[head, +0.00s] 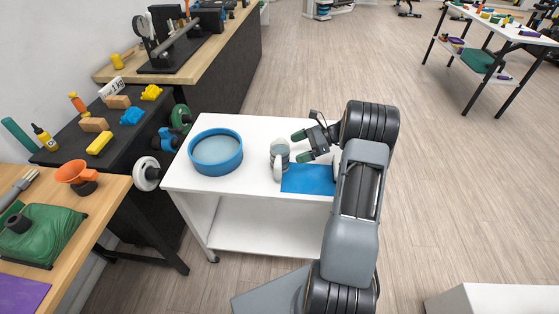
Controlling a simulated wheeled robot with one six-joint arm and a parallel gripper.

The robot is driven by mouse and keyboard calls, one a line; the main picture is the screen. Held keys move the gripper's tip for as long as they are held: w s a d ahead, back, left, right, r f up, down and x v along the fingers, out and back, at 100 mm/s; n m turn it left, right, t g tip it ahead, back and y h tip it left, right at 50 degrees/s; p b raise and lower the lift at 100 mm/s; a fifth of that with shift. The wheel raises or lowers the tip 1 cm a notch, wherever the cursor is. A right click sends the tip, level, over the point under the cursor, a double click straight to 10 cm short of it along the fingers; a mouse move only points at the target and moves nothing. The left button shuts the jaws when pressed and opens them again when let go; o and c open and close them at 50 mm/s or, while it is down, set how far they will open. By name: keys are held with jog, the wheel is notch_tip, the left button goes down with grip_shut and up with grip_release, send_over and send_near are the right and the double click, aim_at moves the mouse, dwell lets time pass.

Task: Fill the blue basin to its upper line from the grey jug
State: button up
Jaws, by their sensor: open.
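The blue basin (234,168) stands on the left part of the white cart top. Its inside looks pale blue-grey; I cannot make out a line or a clear liquid level. The grey jug (279,153) stands upright to the right of the basin, with a pale handle toward the viewer, by the edge of a flat blue mat. My gripper (299,145) is open at the right side of the jug, with its green-tipped fingers pointing left toward it. A small gap seems to lie between fingers and jug, though contact is hard to judge.
The flat blue mat (308,178) lies on the white cart (259,123), partly behind my arm. A dark rack with dumbbells and blocks stands left of the cart. The floor at right is mostly clear.

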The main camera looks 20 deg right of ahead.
aim_at(284, 154)
jog(key=shift+s+p+x, duration=0.2)
jog(key=shift+p+x, duration=0.2)
jog(key=shift+x, duration=2.55)
jog(key=shift+f, duration=0.1)
jog(key=shift+c, duration=0.2)
jog(key=c, duration=1.1)
